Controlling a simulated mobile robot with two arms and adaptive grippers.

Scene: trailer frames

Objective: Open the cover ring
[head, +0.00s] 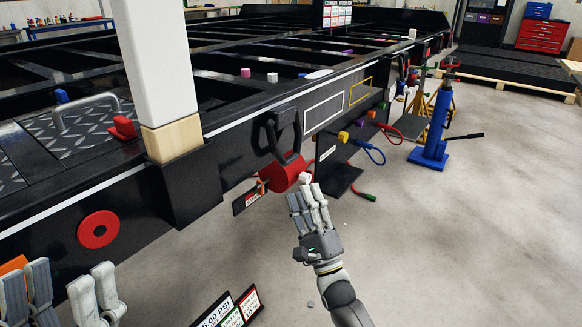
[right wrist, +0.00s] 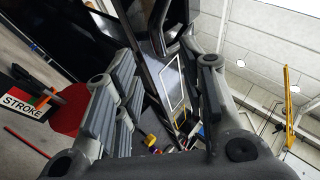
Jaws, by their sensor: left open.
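A black looped handle (head: 272,140) hangs on the frame's side near the middle, above a red cylinder (head: 280,177). I cannot tell which is the cover ring. My right gripper (head: 311,193) is just below and right of the cylinder. In the right wrist view its fingers (right wrist: 160,85) are spread with nothing held between them; red shows beyond the left finger. My left gripper (head: 62,272) is open and empty at the lower left, below the disc.
The black frame's side (head: 225,160) runs from lower left to upper right. A white post (head: 150,70) stands on it. Coloured hoses (head: 375,155) hang to the right of the cylinder. A blue jack (head: 435,135) stands farther right. The floor at right is mostly clear.

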